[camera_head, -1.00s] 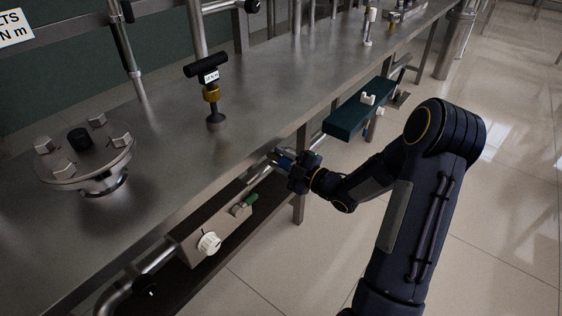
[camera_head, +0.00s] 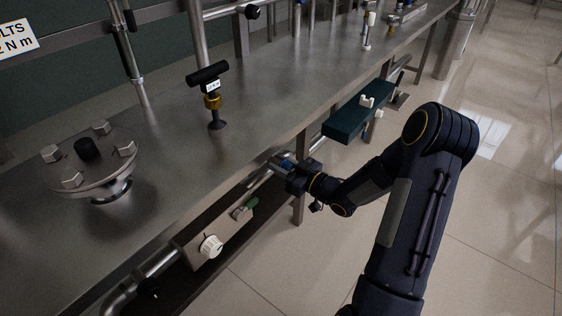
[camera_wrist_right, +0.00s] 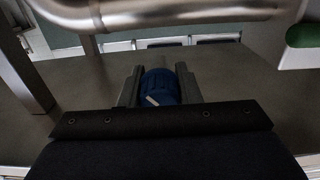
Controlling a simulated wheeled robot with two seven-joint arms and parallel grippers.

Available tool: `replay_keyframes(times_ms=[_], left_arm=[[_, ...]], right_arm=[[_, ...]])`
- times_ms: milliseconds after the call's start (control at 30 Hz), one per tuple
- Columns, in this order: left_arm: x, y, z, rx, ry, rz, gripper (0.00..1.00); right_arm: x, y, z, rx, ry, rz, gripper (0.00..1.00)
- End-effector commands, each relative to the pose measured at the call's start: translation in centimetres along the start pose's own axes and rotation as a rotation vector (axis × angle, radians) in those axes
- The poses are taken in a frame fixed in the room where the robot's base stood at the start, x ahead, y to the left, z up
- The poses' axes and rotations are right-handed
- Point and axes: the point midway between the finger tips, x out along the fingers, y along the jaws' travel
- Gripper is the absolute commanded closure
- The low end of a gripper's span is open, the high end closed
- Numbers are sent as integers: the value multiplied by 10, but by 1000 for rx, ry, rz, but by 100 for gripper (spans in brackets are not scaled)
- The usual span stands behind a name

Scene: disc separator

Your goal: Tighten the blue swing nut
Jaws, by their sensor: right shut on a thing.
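The blue swing nut (camera_wrist_right: 160,87) shows between the two fingers of my right gripper in the right wrist view. It has a pale mark on its face. My right gripper (camera_wrist_right: 160,88) is shut on it, one finger on each side. In the head view my right gripper (camera_head: 285,166) is at the table's front edge, with a bit of the blue nut (camera_head: 288,165) showing at its fingers; the rest is hidden by the hand. My left gripper is not in view.
A steel bench (camera_head: 250,110) carries a flanged disc with bolts (camera_head: 95,185) and a black T-handled tool (camera_head: 212,100). A dark green tray (camera_head: 346,124) stands behind.

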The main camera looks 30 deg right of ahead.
Motion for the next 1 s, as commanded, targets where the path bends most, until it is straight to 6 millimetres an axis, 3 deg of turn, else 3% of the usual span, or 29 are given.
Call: replay_keyframes(times_ms=[500, 1000], left_arm=[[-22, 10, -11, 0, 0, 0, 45], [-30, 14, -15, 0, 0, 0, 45]], right_arm=[[-1, 0, 0, 464, -5, 1, 93], [-1, 0, 2, 678, -6, 1, 93]])
